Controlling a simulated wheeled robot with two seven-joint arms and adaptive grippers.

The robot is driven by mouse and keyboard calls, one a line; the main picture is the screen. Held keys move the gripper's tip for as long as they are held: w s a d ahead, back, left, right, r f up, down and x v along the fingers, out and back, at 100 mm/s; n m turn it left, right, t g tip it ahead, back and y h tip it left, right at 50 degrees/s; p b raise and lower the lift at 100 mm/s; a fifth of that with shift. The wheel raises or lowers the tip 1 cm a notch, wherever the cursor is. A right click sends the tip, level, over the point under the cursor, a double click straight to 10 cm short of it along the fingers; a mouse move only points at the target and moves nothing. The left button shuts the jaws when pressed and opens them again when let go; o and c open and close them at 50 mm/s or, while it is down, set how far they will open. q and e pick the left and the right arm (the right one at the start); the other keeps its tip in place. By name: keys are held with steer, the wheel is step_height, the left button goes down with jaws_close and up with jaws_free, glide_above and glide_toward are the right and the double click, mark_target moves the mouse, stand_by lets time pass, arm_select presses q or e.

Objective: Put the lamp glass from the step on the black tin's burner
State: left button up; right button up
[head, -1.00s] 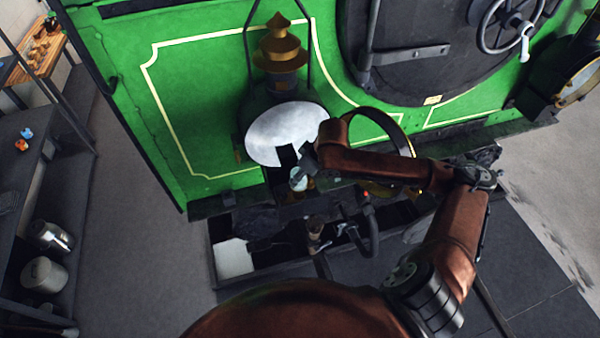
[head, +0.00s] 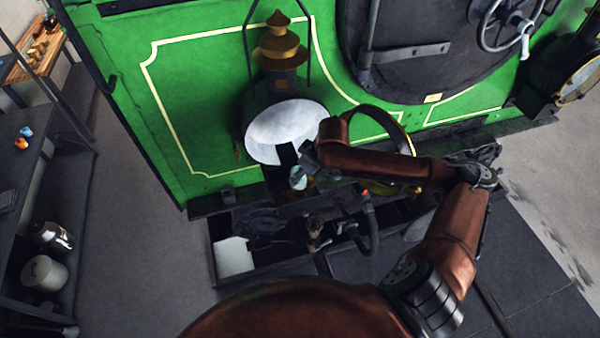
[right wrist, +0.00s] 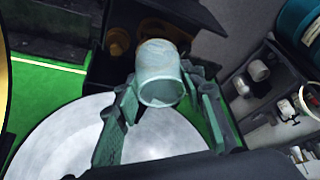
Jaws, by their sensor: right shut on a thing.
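The lamp glass (head: 298,178) is a pale, see-through tube in my right gripper (head: 300,168), in front of the green tram end. In the right wrist view the glass (right wrist: 160,75) sits between the two fingers of the gripper (right wrist: 160,92), its open rim facing the camera. A dark, box-like thing (right wrist: 105,62) lies beyond the glass, with brass-coloured round parts (right wrist: 120,40) in it. It may be the black tin with its burner, but I cannot tell for sure. Whether the glass touches it is hidden. My left gripper is not in view.
A large pale disc (head: 272,132) is just behind my right gripper, below a brass-topped lamp (head: 280,50). A hose (head: 370,232) hangs below my right arm. A shelf (head: 30,170) with cans stands at the left; the floor (head: 130,240) beside it is clear.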

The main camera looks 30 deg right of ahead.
steer(key=shift+f+b, duration=0.5)
steer(key=shift+f, duration=0.9)
steer(key=shift+f, duration=1.25)
stand_by(1.1)
steer(key=o, duration=1.2)
steer(key=shift+o, duration=0.2)
steer(key=v, duration=1.2)
